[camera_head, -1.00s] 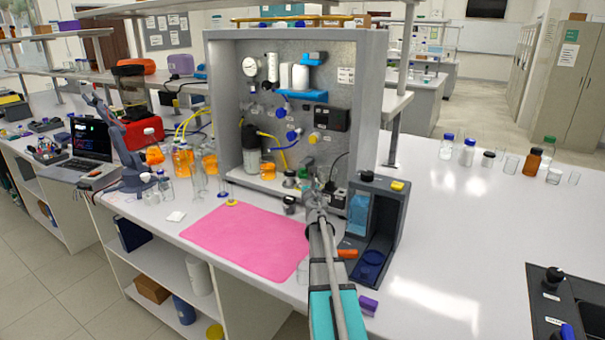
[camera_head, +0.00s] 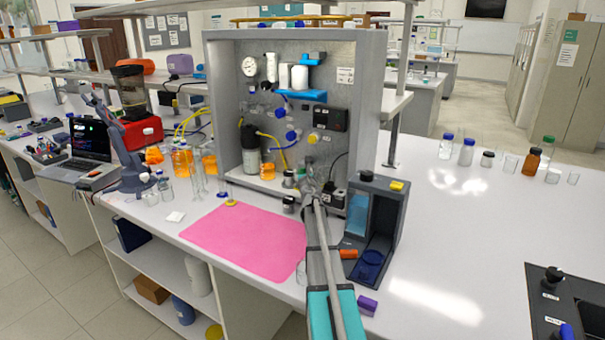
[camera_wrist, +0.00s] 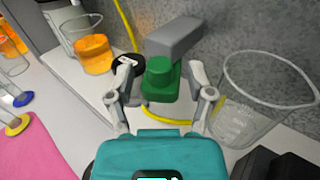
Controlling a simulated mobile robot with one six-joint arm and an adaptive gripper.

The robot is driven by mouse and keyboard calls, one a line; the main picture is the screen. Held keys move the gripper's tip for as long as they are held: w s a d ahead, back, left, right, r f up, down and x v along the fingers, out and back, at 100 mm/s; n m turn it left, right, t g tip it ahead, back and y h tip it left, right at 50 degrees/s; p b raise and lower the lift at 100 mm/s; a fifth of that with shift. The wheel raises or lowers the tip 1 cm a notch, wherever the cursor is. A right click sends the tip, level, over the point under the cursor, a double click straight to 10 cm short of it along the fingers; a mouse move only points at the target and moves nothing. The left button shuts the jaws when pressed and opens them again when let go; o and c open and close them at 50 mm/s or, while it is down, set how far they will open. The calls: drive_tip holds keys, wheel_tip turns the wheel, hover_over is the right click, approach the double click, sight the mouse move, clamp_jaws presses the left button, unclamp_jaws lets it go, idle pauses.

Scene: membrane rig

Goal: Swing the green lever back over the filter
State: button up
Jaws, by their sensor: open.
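A grey block (camera_wrist: 178,37) lies just beyond the lever. In the head view my gripper (camera_head: 314,182) is at the lower right of the rig panel (camera_head: 338,120), and it hides most of the lever there. I cannot tell which part is the filter.
A glass beaker (camera_wrist: 262,100) stands close to the right of my gripper, and a beaker with orange liquid (camera_wrist: 92,52) to the left. A black round part (camera_wrist: 124,66) is by the left finger. A pink mat (camera_head: 245,240) and a dark stand (camera_head: 378,225) flank my arm.

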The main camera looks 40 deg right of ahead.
drive_tip(key=shift+c, duration=0.3)
clamp_jaws()
